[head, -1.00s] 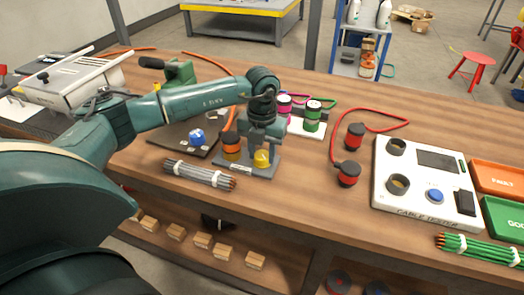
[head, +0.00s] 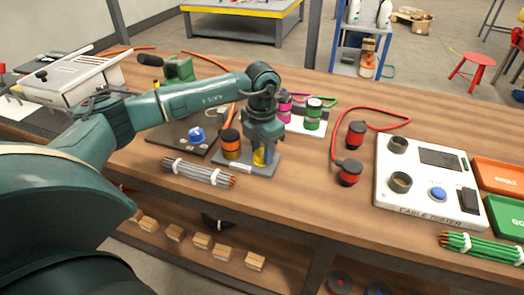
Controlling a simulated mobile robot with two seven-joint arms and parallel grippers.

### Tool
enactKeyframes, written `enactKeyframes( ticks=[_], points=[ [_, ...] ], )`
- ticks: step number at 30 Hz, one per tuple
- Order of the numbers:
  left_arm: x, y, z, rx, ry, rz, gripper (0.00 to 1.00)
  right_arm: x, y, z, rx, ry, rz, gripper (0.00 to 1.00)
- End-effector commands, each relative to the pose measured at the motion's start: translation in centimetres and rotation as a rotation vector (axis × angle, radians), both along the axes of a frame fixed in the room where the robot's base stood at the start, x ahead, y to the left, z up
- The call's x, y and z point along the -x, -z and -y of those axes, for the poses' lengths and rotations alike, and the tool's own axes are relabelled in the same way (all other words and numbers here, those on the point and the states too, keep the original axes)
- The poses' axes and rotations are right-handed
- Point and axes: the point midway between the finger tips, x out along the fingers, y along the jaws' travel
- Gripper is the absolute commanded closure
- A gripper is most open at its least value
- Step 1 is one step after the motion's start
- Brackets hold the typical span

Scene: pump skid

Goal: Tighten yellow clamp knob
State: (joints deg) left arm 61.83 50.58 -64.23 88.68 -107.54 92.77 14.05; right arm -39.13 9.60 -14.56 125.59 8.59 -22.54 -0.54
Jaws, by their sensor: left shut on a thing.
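The yellow clamp knob (head: 259,158) stands on a small grey labelled base plate (head: 247,166) near the middle of the bench. My left gripper (head: 262,149) points down over the knob and is shut on it, with the fingers hiding much of it. An orange and black cylinder (head: 230,145) stands on the same plate, just left of my gripper. My right gripper is not in view.
A bundle of grey cables (head: 198,172) lies in front of the plate. A blue knob (head: 196,134) on a dark plate is to the left.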

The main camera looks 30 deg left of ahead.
Motion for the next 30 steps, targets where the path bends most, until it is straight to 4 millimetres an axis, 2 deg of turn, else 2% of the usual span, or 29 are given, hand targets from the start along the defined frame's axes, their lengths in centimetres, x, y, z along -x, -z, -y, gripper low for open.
enactKeyframes(
  ticks=[11, 21, 30],
  points=[
    [-0.05, 0.02, 0.0, 0.001, 0.356, 0.003, 0.85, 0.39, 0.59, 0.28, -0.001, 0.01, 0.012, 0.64],
    [-0.05, -0.01, 0.0, -0.001, 0.671, 0.003, 0.85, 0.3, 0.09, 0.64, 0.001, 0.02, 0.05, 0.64],
    [-0.07, -0.06, 0.01, 0.0, 0.882, 0.004, 0.85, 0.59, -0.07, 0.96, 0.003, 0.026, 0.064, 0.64]
  ],
)
